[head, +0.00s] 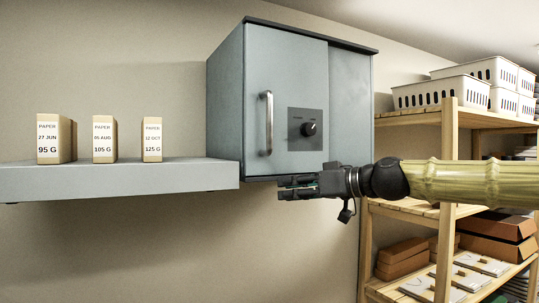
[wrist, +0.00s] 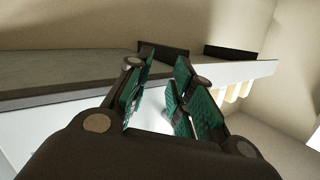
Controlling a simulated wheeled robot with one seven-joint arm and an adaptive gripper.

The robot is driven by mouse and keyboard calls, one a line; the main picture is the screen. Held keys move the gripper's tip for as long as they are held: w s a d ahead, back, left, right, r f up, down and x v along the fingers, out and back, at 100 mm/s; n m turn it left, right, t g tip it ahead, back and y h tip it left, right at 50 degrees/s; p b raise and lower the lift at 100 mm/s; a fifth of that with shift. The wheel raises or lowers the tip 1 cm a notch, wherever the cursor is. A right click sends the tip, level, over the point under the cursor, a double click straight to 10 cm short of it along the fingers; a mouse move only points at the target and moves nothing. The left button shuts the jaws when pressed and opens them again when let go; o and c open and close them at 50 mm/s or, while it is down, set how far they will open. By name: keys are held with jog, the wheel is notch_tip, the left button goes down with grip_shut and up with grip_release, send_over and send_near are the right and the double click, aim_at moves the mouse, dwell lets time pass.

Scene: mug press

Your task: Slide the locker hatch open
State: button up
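The blue-grey locker (head: 225,95) is on the wall in the middle of the head view. Its hatch (head: 285,65) is the front panel, with a vertical silver bar handle (head: 266,123) near its left side. A dark plate with a round knob (head: 309,129) is to the right of the handle. A seam separates the hatch from a plain panel (head: 350,100) on the right. My gripper (head: 282,188) is below the locker's lower edge, pointing left, apart from the handle. In the wrist view its green-padded fingers (wrist: 162,98) are apart, with nothing visible between them.
A grey wall shelf (head: 120,180) left of the locker carries three labelled paper packs (head: 104,139). On the right, a wooden rack (head: 448,200) holds white baskets (head: 440,92) and brown boxes (head: 495,236), behind my arm. The wall below the shelf is clear.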

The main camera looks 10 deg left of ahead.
aim_at(277, 110)
jog(key=s+d+r+n+y, duration=0.1)
jog(key=s+d+r+n, duration=0.15)
jog(key=r, duration=0.65)
jog(key=s+d+r+n+y, duration=0.1)
jog(key=s+d+r, duration=0.2)
jog(key=r, duration=0.6)
jog(key=shift+m, duration=0.25)
jog(key=shift+p+x, duration=2.75)
jog(key=shift+x, duration=2.95)
jog(key=shift+c, duration=0.5)
grip_shut()
jog(key=shift+d, duration=0.1)
